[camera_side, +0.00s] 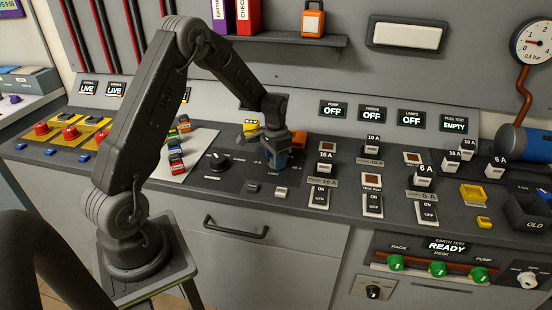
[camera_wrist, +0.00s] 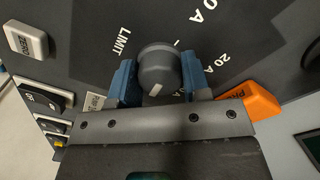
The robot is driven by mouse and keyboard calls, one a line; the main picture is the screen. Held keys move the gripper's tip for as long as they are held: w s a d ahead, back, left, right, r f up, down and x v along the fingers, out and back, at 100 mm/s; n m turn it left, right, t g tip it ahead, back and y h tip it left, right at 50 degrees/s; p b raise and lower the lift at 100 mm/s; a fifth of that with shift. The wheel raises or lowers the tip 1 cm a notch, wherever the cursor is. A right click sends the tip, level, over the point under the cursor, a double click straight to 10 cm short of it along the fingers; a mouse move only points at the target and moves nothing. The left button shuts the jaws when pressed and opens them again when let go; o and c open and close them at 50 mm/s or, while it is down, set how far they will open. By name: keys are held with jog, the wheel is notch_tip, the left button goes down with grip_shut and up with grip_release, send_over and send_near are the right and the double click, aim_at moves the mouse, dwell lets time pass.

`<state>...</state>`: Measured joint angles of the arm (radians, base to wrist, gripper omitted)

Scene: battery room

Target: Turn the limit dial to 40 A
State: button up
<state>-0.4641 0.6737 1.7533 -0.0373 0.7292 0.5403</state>
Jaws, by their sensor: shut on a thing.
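The limit dial (camera_wrist: 158,70) is a round black knob with a short white mark on the lower part of its face in the wrist view. My gripper (camera_wrist: 159,78) is shut on it, one blue finger on each side. The printed word LIMIT is to its left and 20 A to its right. Another label ending in 0 A is at the top, its first part cut off. Which label the white mark points to is unclear. In the side view my gripper (camera_side: 276,162) is down at the desk panel and hides the dial.
A white ZERO button (camera_wrist: 26,40) is left of the dial in the wrist view, and an orange block (camera_wrist: 246,101) lies close by on the right. In the side view another black dial (camera_side: 218,160) is left of my gripper, and several switches (camera_side: 320,197) stand to the right.

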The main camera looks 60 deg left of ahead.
jog(key=shift+r+m, duration=0.1)
jog(key=shift+m, duration=0.7)
jog(key=o, duration=0.9)
jog(key=r, duration=1.3)
jog(key=shift+a+r, duration=0.2)
jog(key=shift+r, duration=0.15)
jog(key=s+d+r+t, duration=0.1)
jog(key=s+d+r, duration=0.3)
jog(key=d+r, duration=0.35)
jog(key=s+d+t, duration=0.1)
jog(key=s+d, duration=0.3)
jog(key=s, duration=0.2)
jog(key=s+d+r+n+t, duration=0.1)
jog(key=s+d+t, duration=0.1)
jog(key=s+d, duration=0.3)
jog(key=s+d+r+n+t, duration=0.1)
jog(key=s+d, duration=0.3)
jog(key=s, duration=0.3)
jog(key=shift+s+d+t, duration=0.15)
jog(key=shift+s+t, duration=0.1)
jog(key=shift+t, duration=0.05)
